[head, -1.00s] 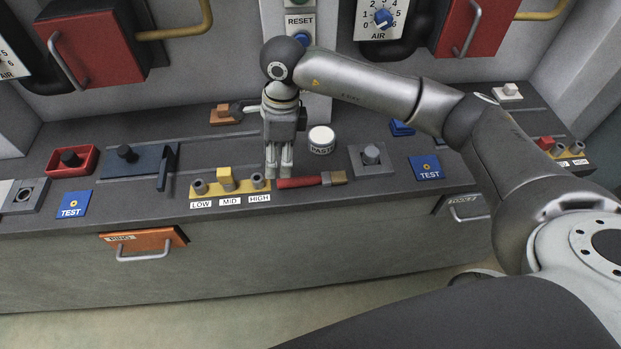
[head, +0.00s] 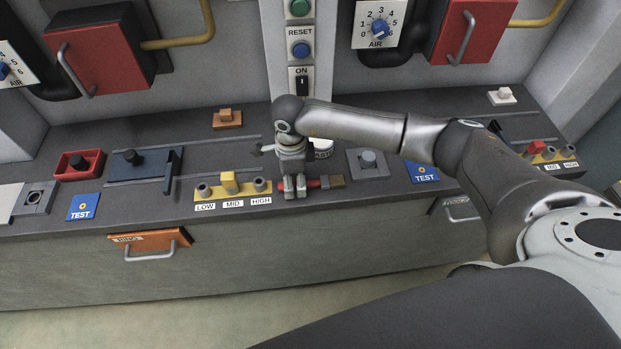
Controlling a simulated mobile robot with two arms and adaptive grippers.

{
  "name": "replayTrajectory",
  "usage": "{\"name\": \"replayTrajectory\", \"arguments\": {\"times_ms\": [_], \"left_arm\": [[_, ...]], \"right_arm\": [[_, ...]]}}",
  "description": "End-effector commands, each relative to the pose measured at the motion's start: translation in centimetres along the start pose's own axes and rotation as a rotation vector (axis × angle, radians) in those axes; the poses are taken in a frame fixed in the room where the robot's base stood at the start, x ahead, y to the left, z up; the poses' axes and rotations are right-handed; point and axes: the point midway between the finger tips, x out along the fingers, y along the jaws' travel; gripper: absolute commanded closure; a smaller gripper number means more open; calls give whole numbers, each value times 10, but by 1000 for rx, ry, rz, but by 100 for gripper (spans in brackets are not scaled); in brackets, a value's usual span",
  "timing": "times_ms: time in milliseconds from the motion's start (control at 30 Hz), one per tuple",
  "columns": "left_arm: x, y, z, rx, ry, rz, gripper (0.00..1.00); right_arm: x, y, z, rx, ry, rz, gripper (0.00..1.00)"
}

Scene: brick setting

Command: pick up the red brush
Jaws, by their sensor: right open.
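The red brush (head: 337,181) lies on the dark counter near its front edge, just right of the yellow LOW/MID/HIGH block. Its red handle points left and its brown bristle end points right. My right gripper (head: 295,190) is down over the red handle, its fingers pointing at the counter. The fingers stand apart around the handle, and part of the handle is hidden by them. I cannot tell whether they touch it. My left gripper is not in view.
The yellow LOW/MID/HIGH block (head: 232,189) stands close left of the gripper. A white jar (head: 323,150) is behind it, and a grey block with a knob (head: 367,162) is to the right. An orange drawer (head: 148,242) juts out below the counter.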

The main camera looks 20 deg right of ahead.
Motion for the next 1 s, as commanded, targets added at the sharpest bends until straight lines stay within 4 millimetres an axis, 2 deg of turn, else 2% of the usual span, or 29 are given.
{"name": "replayTrajectory", "arguments": {"times_ms": [300, 667, 1000], "left_arm": [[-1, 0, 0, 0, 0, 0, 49], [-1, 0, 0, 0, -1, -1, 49], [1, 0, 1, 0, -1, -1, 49]], "right_arm": [[7, 0, 0, -1, 0, -1, 55], [6, 0, 0, -1, 0, -1, 100], [4, 0, 0, -1, -1, -2, 100]]}}
